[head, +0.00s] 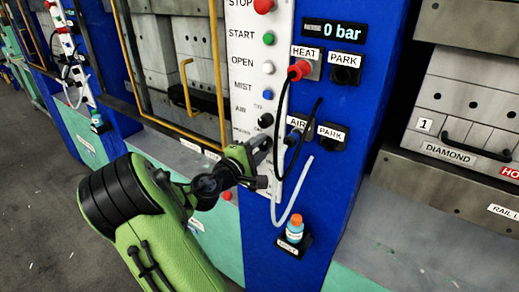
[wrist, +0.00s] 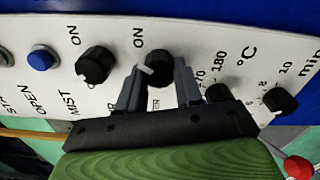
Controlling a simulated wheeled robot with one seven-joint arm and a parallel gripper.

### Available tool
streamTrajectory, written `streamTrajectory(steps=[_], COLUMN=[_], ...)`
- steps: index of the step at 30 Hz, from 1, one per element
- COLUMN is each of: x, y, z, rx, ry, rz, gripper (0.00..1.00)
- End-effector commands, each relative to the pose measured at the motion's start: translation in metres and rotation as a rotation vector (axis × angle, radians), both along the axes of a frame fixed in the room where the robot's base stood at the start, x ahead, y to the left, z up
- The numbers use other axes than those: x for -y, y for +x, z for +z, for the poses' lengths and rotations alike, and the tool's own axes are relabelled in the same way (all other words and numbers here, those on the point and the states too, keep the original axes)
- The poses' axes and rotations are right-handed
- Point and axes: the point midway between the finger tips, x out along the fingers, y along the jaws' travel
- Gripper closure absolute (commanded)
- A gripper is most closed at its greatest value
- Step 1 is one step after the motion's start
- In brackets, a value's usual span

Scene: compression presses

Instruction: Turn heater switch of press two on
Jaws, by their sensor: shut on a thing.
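The heater switch (wrist: 158,62) is a black round knob with a white pointer mark on the white control panel (wrist: 205,45). In the wrist view the mark shows at the knob's left side, below an "ON" label. My gripper (wrist: 157,75) is shut on this knob, one finger on each side. In the head view my gripper (head: 262,146) is at the lower part of the panel (head: 252,75), just below a black knob, and hides the heater switch.
A blue-and-orange bottle (head: 294,229) stands on a holder below.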

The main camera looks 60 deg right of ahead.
Motion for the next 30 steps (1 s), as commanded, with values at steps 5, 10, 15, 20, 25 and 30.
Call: streamTrajectory(steps=[5, 10, 15, 20, 25, 30], x=[0.000, 0.000, 0.000, 0.000, -0.002, -0.028], y=[0.000, 0.000, 0.000, 0.000, 0.001, 0.006], z=[-0.001, -0.001, -0.001, -0.001, -0.001, -0.001], rx=[0.008, 0.008, 0.007, 0.006, 0.005, 0.006], ry=[0.003, 0.003, 0.003, 0.002, 0.001, 0.003], rz=[-0.001, -0.001, -0.001, -0.001, 0.000, 0.007], gripper=[0.96, 0.96, 0.47, 0.40, 0.40, 0.40])
